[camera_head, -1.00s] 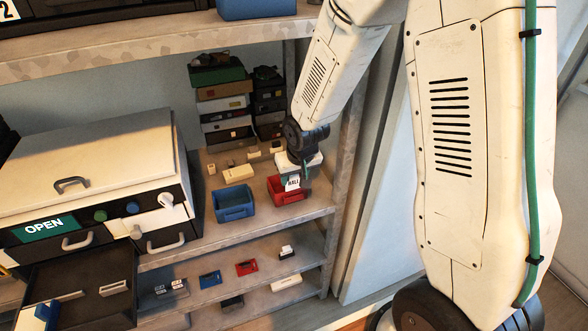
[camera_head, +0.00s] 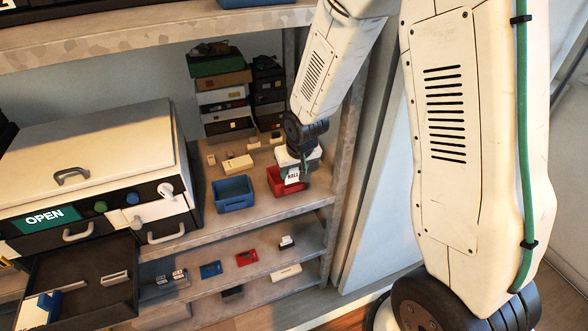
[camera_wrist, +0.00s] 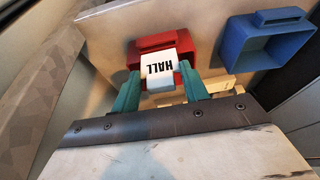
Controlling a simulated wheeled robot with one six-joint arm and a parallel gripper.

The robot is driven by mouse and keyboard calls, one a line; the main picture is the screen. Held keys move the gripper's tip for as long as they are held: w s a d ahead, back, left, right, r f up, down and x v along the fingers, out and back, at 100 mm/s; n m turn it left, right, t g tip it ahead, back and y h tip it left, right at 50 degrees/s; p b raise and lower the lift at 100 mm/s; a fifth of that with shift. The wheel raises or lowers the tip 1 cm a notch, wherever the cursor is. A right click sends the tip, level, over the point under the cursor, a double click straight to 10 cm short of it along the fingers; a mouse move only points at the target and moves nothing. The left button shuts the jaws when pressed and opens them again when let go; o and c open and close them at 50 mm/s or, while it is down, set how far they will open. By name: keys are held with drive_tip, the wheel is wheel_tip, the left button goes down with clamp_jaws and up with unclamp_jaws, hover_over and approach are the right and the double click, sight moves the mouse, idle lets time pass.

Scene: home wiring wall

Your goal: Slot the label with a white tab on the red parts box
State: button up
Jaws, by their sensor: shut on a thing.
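The white label marked HALL (camera_head: 293,175) is held in my gripper (camera_wrist: 158,86), between its two green fingers. In the wrist view the white label (camera_wrist: 159,70) lies across the near part of the red parts box (camera_wrist: 150,42). In the head view the red parts box (camera_head: 275,184) stands on the middle shelf, and the label overlaps its front right part. My gripper is just above the box, partly covering it. I cannot tell whether the label is seated in a slot or only held against the box.
A blue box (camera_head: 233,194) stands left of the red box; it also shows in the wrist view (camera_wrist: 262,45). A cream block (camera_head: 238,163) and stacked boxes (camera_head: 223,97) are behind. A shelf post (camera_head: 345,150) stands close on the right. An open drawer (camera_head: 85,270) is lower left.

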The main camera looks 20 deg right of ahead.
drive_tip(key=shift+f, duration=1.45)
idle(0.4)
drive_tip(key=o, duration=1)
drive_tip(key=shift+o, duration=0.2)
drive_tip(key=v, duration=0.7)
drive_tip(key=shift+r, duration=0.4)
drive_tip(key=shift+s, duration=0.15)
